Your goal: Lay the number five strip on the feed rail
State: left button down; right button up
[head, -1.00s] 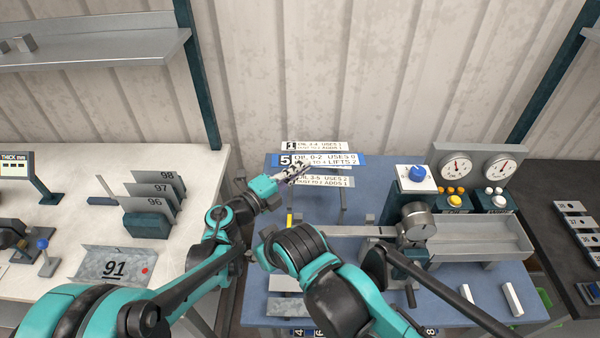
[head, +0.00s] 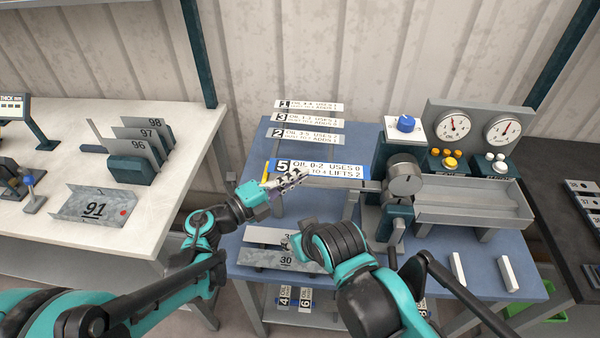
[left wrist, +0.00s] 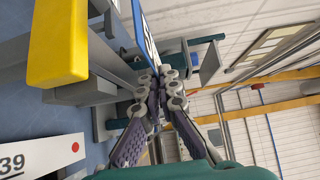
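The number five strip (head: 340,169), white with a blue border, is held level in front of the strip rack in the head view. My left gripper (head: 287,181) is shut on its left part, near the number end. In the left wrist view the strip (left wrist: 146,38) runs away from the closed fingers (left wrist: 147,95). The feed rail (head: 352,184) is a grey bar running from a yellow end block (head: 267,174) to the bender. The strip appears just above or behind it; contact cannot be told. The yellow block (left wrist: 57,45) is near in the left wrist view.
Strips one (head: 315,105), three (head: 315,121) and two (head: 312,136) lie on the rack behind. The bender head with its round dial (head: 404,178) stands right of the rail. Numbered plates (head: 272,256) lie in front, partly hidden by my right arm.

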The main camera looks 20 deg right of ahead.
aim_at(305, 184)
pick_arm(q)
jog(key=shift+f+b, duration=0.35)
jog(key=shift+f, duration=0.5)
pick_arm(e)
jog(key=shift+f, duration=0.65)
pick_arm(q)
jog(key=shift+f+b, duration=0.3)
jog(key=shift+b, duration=0.05)
pick_arm(e)
jog(key=shift+f, duration=0.3)
jog(key=shift+f+b, duration=0.4)
pick_arm(q)
jog(key=shift+s+f, duration=0.1)
jog(key=shift+f, duration=0.35)
pick_arm(e)
jog(key=shift+s+f, duration=0.1)
